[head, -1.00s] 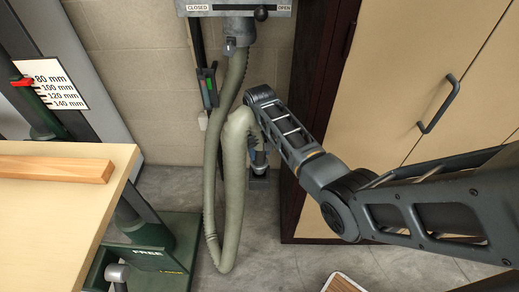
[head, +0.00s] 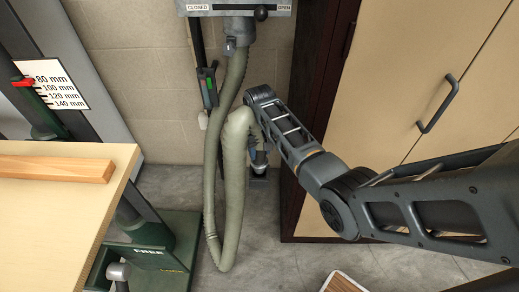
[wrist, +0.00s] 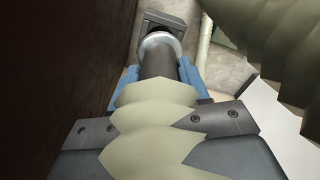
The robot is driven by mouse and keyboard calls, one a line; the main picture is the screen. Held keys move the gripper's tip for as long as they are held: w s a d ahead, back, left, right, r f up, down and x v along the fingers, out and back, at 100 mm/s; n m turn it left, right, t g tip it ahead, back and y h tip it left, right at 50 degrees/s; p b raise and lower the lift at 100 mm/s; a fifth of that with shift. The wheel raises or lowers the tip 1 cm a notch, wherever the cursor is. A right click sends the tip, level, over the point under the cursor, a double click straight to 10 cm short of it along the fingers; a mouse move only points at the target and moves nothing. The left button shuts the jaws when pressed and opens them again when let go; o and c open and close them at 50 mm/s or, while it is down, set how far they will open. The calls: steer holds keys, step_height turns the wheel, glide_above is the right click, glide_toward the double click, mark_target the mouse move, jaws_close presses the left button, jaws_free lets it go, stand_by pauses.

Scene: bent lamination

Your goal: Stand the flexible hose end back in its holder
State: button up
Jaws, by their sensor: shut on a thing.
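The flexible hose (head: 234,190) is ribbed and grey-green. It hangs from the wall port, loops down near the floor and rises again to my gripper (head: 257,148). My gripper's blue fingers (wrist: 188,78) are shut on the dark rigid hose end (wrist: 158,62), which has a pale ring at its far end. Beyond the ring is a dark square holder (wrist: 172,22); in the head view the holder (head: 258,178) is low by the wall, directly under the hose end. The tip meets or overlaps the holder in view; I cannot tell whether it is inside.
A tan cabinet (head: 400,90) with a dark side panel (head: 312,130) stands close on the right of my gripper. A workbench (head: 60,220) with a wooden strip is at left. The hose port (head: 238,8) has a CLOSED/OPEN slider. Grey floor lies open in front.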

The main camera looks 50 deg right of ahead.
mark_target(259, 161)
steer(key=shift+f, duration=0.15)
steer(key=shift+f+b, duration=0.9)
steer(key=shift+f, duration=0.25)
steer(key=shift+f, duration=0.15)
steer(key=shift+f+b, duration=0.45)
steer(key=shift+f, duration=0.15)
steer(key=shift+f+b, duration=0.6)
steer(key=shift+f, duration=0.25)
steer(key=o, duration=1.1)
steer(key=shift+r+p, duration=0.3)
steer(key=shift+r, duration=3.55)
